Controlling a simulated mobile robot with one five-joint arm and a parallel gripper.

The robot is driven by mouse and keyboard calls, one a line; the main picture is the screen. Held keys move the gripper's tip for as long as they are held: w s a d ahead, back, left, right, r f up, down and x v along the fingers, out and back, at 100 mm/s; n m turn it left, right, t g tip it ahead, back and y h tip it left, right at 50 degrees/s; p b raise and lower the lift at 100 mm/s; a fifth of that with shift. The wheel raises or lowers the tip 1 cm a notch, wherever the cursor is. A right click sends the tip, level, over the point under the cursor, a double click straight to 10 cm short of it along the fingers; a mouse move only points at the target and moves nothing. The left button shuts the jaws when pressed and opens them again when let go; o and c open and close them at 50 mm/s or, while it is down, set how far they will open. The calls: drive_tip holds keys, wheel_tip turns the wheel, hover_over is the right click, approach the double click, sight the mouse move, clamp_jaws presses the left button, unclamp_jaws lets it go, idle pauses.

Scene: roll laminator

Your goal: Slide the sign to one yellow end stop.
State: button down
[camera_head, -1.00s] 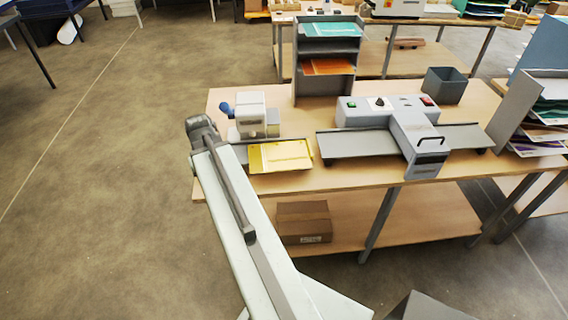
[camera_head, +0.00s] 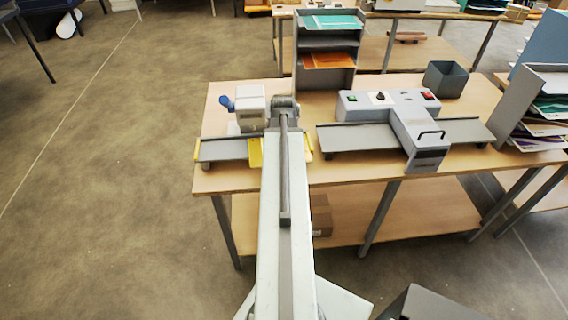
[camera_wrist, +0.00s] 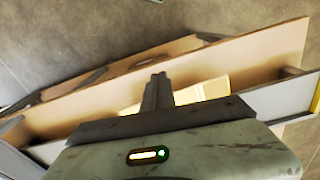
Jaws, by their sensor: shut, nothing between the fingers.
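The sign is a yellow sheet (camera_head: 255,152) lying on a grey rail (camera_head: 222,150) at the left of the table in the head view. My arm covers most of it there. It also shows as a pale yellow patch (camera_wrist: 205,90) in the wrist view. A yellow end stop (camera_head: 197,149) stands at the rail's left end; a yellow stop (camera_wrist: 316,97) also shows at the wrist view's right edge. The rail's right end is partly hidden. My gripper (camera_wrist: 158,78) is shut and empty, pointing down beside the sign; whether it touches cannot be told.
A white device with a blue knob (camera_head: 250,108) stands behind the rail. The laminator (camera_head: 385,108) with its grey feed tables is to the right. A grey sheet rack (camera_head: 325,85) stands behind, and paper trays (camera_head: 515,115) stand at the far right.

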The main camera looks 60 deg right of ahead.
drive_tip(key=d+f+b, duration=0.1)
drive_tip(key=w+d+f+b, duration=0.1)
drive_tip(key=f, duration=0.1)
drive_tip(key=d+f+b, duration=0.1)
drive_tip(key=f, duration=0.1)
drive_tip(key=shift+w+f+b, duration=0.2)
drive_tip(key=shift+w+b, duration=0.15)
drive_tip(key=shift+b, duration=0.05)
drive_tip(key=shift+w+d, duration=0.15)
drive_tip(key=shift+d, duration=0.1)
drive_tip(key=shift+w+d, duration=0.4)
drive_tip(key=shift+d, duration=0.3)
drive_tip(key=shift+r, duration=0.1)
drive_tip(key=shift+a, duration=0.1)
